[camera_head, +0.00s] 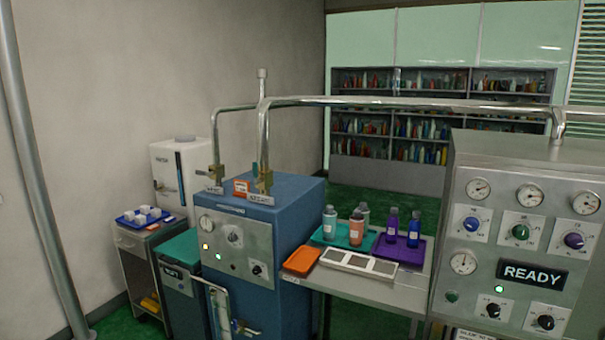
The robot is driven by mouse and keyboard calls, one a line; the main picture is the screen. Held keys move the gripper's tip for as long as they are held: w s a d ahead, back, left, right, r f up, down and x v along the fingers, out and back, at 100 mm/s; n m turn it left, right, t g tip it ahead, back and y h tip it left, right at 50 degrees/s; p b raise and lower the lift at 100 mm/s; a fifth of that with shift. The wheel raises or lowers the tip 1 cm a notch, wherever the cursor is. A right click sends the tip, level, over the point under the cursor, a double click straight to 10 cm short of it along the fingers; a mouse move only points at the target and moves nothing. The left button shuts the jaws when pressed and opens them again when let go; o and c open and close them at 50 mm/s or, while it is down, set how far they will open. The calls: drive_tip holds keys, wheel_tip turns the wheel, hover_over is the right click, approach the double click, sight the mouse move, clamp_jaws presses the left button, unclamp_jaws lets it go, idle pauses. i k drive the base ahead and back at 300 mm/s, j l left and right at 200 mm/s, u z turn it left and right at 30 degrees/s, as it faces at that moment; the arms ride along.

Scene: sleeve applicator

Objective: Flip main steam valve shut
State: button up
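The blue steam boiler (300,207) stands left of centre with a steel control panel on its front. Two brass valves sit at the foot of the pipes on its top: a left valve (215,176) and a right valve (264,180) under the thicker steam pipe (380,102). Small label plates lie by them, too small to read surely, so I cannot tell which is the main steam valve. A thin greenish handle seems to stand upright at the right valve. Another valve with a blue handle (243,328) is low at the boiler front. My gripper is not in view.
A steel machine with a READY sign (532,274) stands at right. Between lies a table (378,285) with bottles on a teal tray (343,240) and a purple tray (400,252). A cart (130,240) and a grey pole (38,170) are at left. The overhead pipe spans boiler to machine.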

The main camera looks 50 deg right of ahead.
sight(255, 171)
drive_tip(key=z, duration=1.05)
